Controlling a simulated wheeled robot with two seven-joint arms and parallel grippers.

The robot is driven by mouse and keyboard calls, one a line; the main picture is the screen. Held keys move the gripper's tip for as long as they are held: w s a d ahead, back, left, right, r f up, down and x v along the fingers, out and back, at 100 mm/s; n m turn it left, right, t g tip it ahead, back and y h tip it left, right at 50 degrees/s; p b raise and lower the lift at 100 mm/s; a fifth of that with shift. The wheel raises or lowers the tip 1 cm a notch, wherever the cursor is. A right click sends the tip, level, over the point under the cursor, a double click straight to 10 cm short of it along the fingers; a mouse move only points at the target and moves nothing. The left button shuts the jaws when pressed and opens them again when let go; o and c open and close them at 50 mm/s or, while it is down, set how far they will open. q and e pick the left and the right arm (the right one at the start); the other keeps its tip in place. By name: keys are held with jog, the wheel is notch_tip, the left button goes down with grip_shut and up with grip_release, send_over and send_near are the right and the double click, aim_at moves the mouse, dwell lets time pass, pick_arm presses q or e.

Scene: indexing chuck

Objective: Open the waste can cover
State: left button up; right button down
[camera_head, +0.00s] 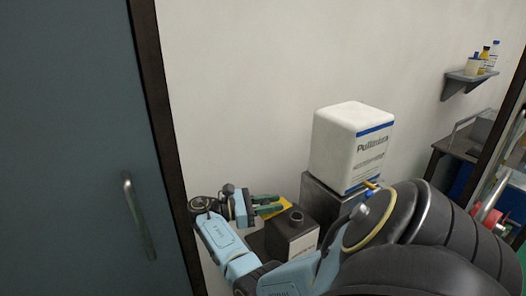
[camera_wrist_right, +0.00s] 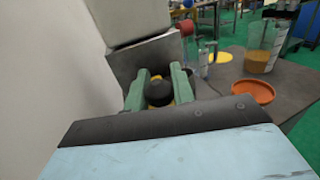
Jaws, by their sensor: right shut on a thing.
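My right gripper (camera_head: 278,203) reaches in beside the wall with its green fingers pointing right, over a yellow piece (camera_head: 287,204). In the right wrist view, the green fingers (camera_wrist_right: 160,80) stand on both sides of a dark round knob (camera_wrist_right: 158,93) and are shut on it. Some yellow shows around and below the knob. I take the yellow piece with the knob to be the waste can cover, but the can's body is hidden, and I cannot tell whether the cover is raised. My left gripper is not in view.
A white labelled container (camera_head: 350,145) stands on a grey metal box (camera_head: 325,203) behind the gripper. A dark can with a round neck (camera_head: 292,236) stands close in front. A door (camera_head: 70,150) is at left, a wall shelf (camera_head: 470,78) at right. An orange dish (camera_wrist_right: 252,92) lies beyond.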

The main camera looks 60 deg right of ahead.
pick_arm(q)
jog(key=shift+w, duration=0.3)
pick_arm(e)
jog(key=c, duration=1.2)
grip_release()
jog(key=shift+s, duration=0.2)
jog(key=shift+o, duration=0.2)
jog(key=shift+w, duration=0.1)
pick_arm(q)
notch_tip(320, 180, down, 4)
jog(key=b, duration=0.4)
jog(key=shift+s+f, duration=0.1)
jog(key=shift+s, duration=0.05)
pick_arm(e)
jog(key=v, duration=1.2)
